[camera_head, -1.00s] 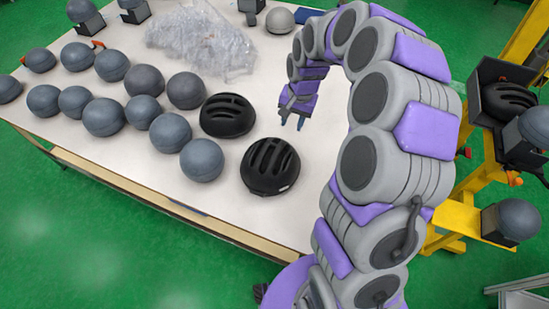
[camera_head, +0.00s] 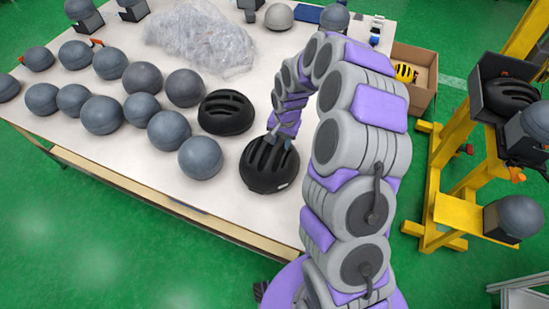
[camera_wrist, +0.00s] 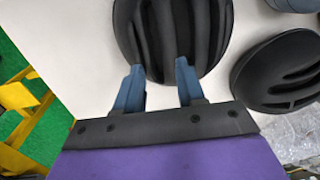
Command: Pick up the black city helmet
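A black vented helmet (camera_head: 268,168) sits on the white table near its front edge. My gripper (camera_head: 277,144) is over its far right side in the head view. In the wrist view the same helmet (camera_wrist: 165,30) fills the top middle, and my gripper (camera_wrist: 158,75) shows two blue fingers spread apart with the helmet's rim at their tips. Nothing is held between them; I cannot tell if they touch the helmet. A second black helmet (camera_head: 226,112) lies just behind; it also shows in the wrist view (camera_wrist: 280,72).
Several grey head forms (camera_head: 165,130) stand in rows to the left on the table (camera_head: 110,170). Clear plastic wrap (camera_head: 200,40) lies at the back. A box with a yellow helmet (camera_head: 405,73) and a yellow stand (camera_head: 450,150) holding another black helmet (camera_head: 508,95) are right.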

